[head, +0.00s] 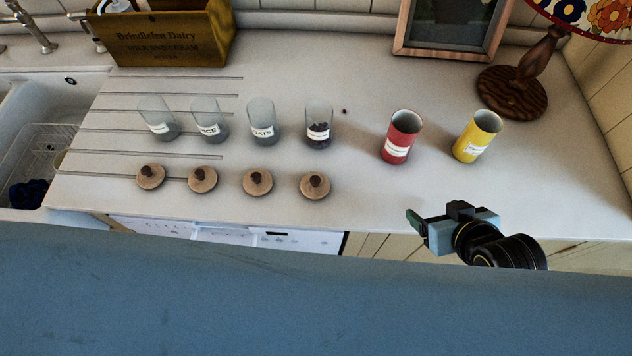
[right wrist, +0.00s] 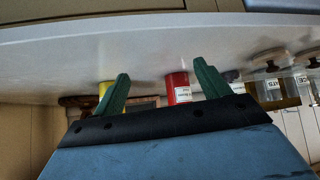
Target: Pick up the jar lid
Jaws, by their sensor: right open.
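Several round wooden jar lids with dark knobs lie in a row on the counter in the head view: the far-left lid (head: 150,177), the second (head: 202,179), the third (head: 257,182) and the right-hand lid (head: 315,185). Behind them stands a row of open glass jars, including the oats jar (head: 263,122) and a jar with dark contents (head: 319,128). My right gripper (head: 416,224) is open and empty near the counter's front edge, right of the lids and apart from them. Its green fingers spread in the right wrist view (right wrist: 162,70). My left gripper is not in view.
A red canister (head: 401,137) and a yellow canister (head: 478,137) stand right of the jars. A lamp base (head: 512,92), a framed panel (head: 450,28) and a wooden crate (head: 172,38) are behind. A sink (head: 40,130) lies left. Counter between right-hand lid and gripper is clear.

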